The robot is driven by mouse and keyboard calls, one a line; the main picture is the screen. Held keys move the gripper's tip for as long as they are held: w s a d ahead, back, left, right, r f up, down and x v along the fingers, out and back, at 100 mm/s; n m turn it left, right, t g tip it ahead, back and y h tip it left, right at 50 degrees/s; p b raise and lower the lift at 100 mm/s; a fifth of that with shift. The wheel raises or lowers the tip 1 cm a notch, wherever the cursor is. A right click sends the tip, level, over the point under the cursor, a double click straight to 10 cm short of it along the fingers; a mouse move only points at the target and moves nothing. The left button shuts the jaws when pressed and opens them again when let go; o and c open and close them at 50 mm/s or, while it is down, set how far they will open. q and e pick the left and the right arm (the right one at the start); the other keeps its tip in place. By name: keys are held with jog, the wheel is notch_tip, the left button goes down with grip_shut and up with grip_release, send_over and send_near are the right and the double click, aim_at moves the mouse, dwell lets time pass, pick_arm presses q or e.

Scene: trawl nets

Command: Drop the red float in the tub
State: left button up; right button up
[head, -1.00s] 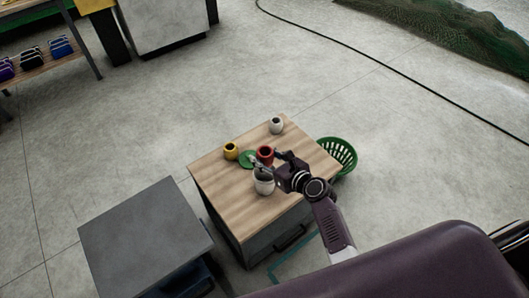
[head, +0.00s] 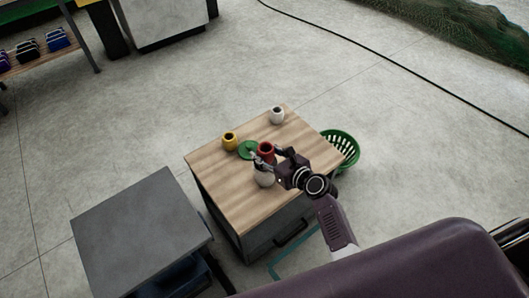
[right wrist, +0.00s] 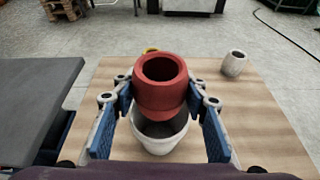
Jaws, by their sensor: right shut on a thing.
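My right gripper (head: 266,157) is shut on the red float (head: 267,149), a thick ring-like piece with a dark hole. In the right wrist view the red float (right wrist: 161,98) sits upright between the two blue-padded fingers of the gripper (right wrist: 160,98). A white open tub (head: 264,180) stands on the wooden tabletop. In the right wrist view the tub (right wrist: 160,146) shows just below the float, which covers part of its mouth. The float appears above the rim, not resting inside. My left gripper is not in view.
A grey-topped table (head: 135,230) stands at left. Open floor lies behind.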

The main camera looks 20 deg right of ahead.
jog(key=o, duration=1.2)
jog(key=shift+s, duration=0.1)
jog(key=v, duration=1.1)
jog(key=shift+s+d+r, duration=0.15)
jog(key=shift+s, duration=0.2)
